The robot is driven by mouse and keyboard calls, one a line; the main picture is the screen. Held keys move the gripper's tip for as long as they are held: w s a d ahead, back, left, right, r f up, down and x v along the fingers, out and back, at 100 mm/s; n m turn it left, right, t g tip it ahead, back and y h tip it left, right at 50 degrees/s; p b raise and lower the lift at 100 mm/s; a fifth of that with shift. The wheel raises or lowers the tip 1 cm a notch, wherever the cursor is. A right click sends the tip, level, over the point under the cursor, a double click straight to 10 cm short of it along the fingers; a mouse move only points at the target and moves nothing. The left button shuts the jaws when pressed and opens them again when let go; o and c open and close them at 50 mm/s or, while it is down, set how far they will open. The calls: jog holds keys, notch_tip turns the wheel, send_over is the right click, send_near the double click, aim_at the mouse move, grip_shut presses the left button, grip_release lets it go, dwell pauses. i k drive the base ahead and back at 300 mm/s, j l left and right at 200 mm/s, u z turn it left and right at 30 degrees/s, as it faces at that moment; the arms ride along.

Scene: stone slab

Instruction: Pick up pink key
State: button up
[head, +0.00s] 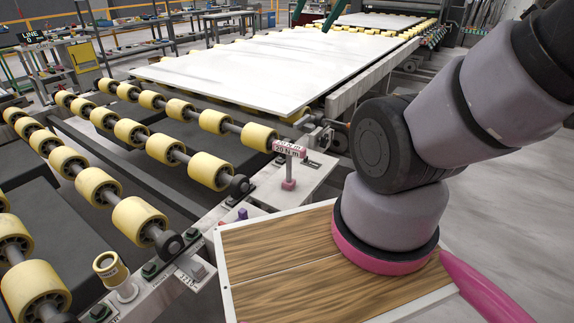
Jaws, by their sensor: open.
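The pink key (290,148) is in the head view, a little right of centre. It is T-shaped, with a pink crossbar carrying a "20 N m" label, a grey shaft and a pink foot. It stands upright on a pale metal bracket plate (262,196) at the end of the roller line. My arm comes in from the upper right, and its lowest visible link, with a pink ring, is over the wooden panel to the right of and nearer than the key. My gripper's fingers do not show, and nothing visible touches the key.
A white-edged wooden panel (262,262) fills the lower middle. Yellow rollers (140,218) run along the left. A white stone slab (270,65) lies behind the key.

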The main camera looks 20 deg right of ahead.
aim_at(291, 149)
jog(key=u, duration=1.3)
jog(key=z, duration=0.4)
jog(key=k+j+z, duration=0.1)
jog(key=z, duration=0.65)
jog(key=k+z, duration=0.1)
jog(key=z, duration=0.3)
jog(key=i+l+u, duration=0.1)
jog(key=l, duration=0.3)
jog(key=i+l+u, duration=0.1)
jog(key=l, duration=0.3)
jog(key=i+l+u, duration=0.1)
jog(key=l, duration=0.35)
jog(key=i+l+u, duration=0.1)
jog(key=l, duration=0.35)
jog(key=i+j, duration=0.05)
jog(key=i, duration=0.05)
